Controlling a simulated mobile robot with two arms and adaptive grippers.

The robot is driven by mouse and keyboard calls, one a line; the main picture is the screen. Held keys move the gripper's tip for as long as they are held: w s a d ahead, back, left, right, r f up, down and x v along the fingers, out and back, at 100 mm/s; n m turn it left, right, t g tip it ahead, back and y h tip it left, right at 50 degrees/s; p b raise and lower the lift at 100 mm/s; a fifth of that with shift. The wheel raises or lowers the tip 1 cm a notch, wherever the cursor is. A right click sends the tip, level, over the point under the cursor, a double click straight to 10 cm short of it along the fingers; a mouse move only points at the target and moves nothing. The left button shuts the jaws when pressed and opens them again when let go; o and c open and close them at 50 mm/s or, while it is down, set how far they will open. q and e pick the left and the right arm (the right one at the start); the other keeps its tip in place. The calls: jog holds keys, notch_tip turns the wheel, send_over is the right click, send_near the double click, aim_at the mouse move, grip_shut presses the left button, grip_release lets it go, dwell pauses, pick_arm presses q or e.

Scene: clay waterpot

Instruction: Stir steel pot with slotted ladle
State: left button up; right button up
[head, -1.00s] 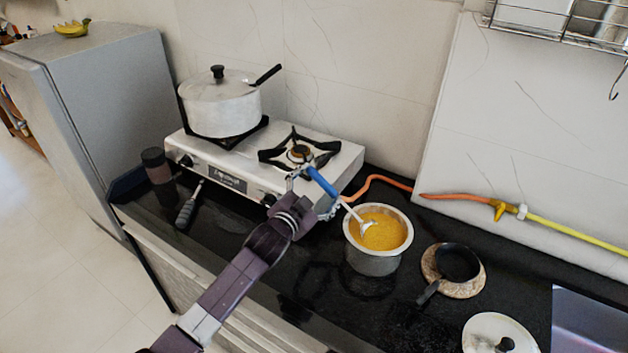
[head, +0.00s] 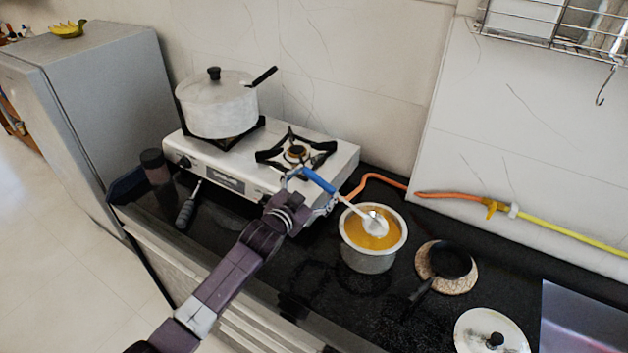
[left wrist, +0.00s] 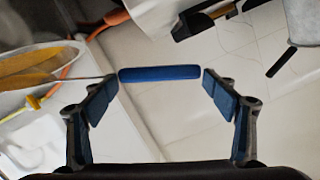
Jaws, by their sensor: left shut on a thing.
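The steel pot (head: 366,262) stands on the black counter and holds yellow-orange contents. The slotted ladle has a blue handle (head: 319,180) and a pale shaft, and its whitish head (head: 375,224) is over the middle of the contents within the rim. I cannot tell how deep the head sits. My left gripper (head: 308,192) is shut on the blue handle, left of the pot. In the left wrist view the handle (left wrist: 160,73) lies across between the fingertips, and part of the pot (left wrist: 38,57) shows at upper left. My right gripper is not in view.
A gas stove (head: 250,172) stands behind my left gripper, with a lidded white pot (head: 218,108) on it. Right of the steel pot are a small black pan (head: 449,261) and a lid (head: 491,332). An orange hose (head: 440,197) runs behind. A dark-handled utensil (head: 187,207) lies front left.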

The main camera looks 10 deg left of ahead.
aim_at(308, 200)
pick_arm(q)
jog(key=shift+w+a+f+n+b, duration=0.15)
jog(key=shift+a+f+n, duration=0.1)
jog(key=shift+f+n, duration=0.15)
jog(key=shift+w+a+f+n+b, duration=0.1)
jog(key=shift+a+f+n+b, duration=0.15)
jog(key=shift+f, duration=0.25)
jog(key=shift+w+a+f+n+h+b, duration=0.1)
jog(key=shift+a+f+n+h+b, duration=0.15)
jog(key=shift+f+n, duration=0.15)
jog(key=shift+w+a+f+n+h+b, duration=0.15)
jog(key=shift+f+n+b, duration=0.1)
jog(key=shift+f, duration=0.15)
jog(key=shift+a+f+n+g+b, duration=0.2)
jog(key=shift+f+n+g+b, duration=0.1)
jog(key=shift+f+n+b, duration=0.15)
jog(key=shift+r, duration=0.15)
jog(key=shift+r+p, duration=1.35)
